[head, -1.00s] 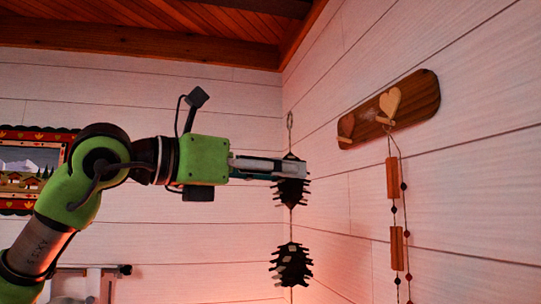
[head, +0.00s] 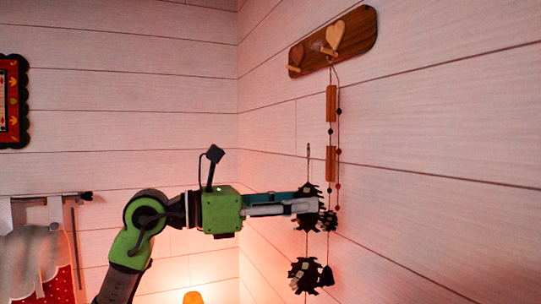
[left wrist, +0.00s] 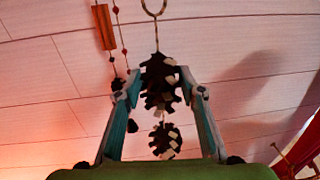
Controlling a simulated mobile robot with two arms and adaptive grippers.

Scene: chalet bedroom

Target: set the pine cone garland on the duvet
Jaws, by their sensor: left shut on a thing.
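The pine cone garland is a string of dark pine cones with a ring at its top. My left gripper (head: 310,204) is shut on its upper cone (head: 308,191), and a lower cone (head: 304,275) hangs free beneath. In the left wrist view the garland (left wrist: 160,78) hangs upright between my left gripper's fingers (left wrist: 164,90), its ring above and the lower cone below. The garland is in the air in front of the wall, clear of the pegs. My right gripper is not in view. No duvet can be made out.
A wooden peg board (head: 332,42) with heart shapes is on the right wall. A string of wooden blocks (head: 331,103) and beads hangs from it, just behind or beside the garland. A red framed picture (head: 13,100) is at the left. A lamp-like glow shows low in the middle.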

